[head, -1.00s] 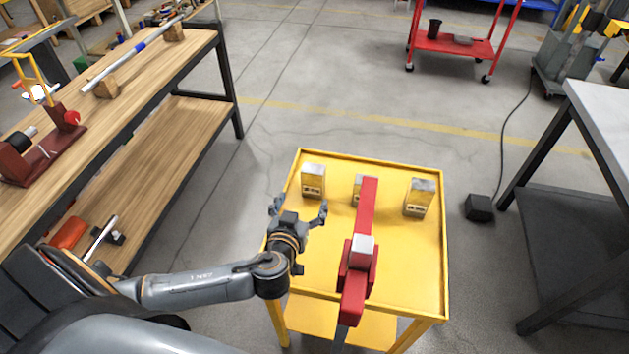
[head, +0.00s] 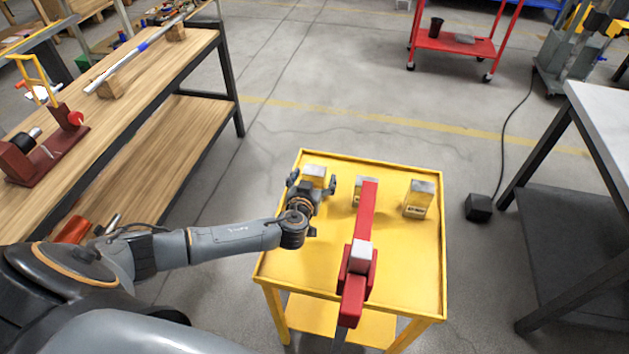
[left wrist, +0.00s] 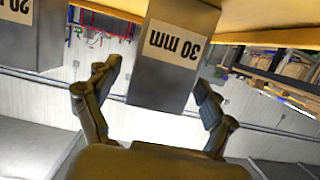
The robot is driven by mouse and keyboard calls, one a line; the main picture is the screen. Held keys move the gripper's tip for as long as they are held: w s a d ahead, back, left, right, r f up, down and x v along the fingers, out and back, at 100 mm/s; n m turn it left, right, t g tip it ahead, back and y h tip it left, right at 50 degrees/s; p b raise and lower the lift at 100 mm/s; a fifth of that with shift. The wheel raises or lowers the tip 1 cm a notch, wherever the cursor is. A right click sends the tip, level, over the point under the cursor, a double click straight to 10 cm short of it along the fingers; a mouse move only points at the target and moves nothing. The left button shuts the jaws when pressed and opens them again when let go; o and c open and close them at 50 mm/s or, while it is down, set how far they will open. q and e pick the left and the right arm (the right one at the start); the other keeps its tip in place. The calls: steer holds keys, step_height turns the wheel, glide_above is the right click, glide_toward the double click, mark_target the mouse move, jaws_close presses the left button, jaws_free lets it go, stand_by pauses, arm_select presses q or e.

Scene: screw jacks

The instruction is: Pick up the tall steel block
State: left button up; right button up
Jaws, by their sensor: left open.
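Three steel blocks with pale labels stand on the yellow cart (head: 290,262): a left block (head: 314,173), a middle block (head: 359,190) partly hidden behind a red tool, and a right block (head: 419,199). My left gripper (head: 312,183) is open at the left block and covers its lower part. In the left wrist view, which is upside down, a block labelled 30 mm (left wrist: 172,65) reaches between the open fingers, with gaps at both sides. A block labelled 20 mm (left wrist: 30,38) shows at the picture's left. My right gripper is not in view.
The long red tool (head: 357,262) with a pale steel piece lies along the cart's middle, right of my left arm. A wooden workbench (head: 150,75) stands at left, a grey table (head: 602,120) at right.

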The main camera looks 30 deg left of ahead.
arm_select(q)
steer(key=shift+w+a+f, duration=0.1)
steer(key=shift+w, duration=0.2)
jaws_close()
steer(key=shift+w, duration=0.1)
steer(key=shift+r, duration=0.3)
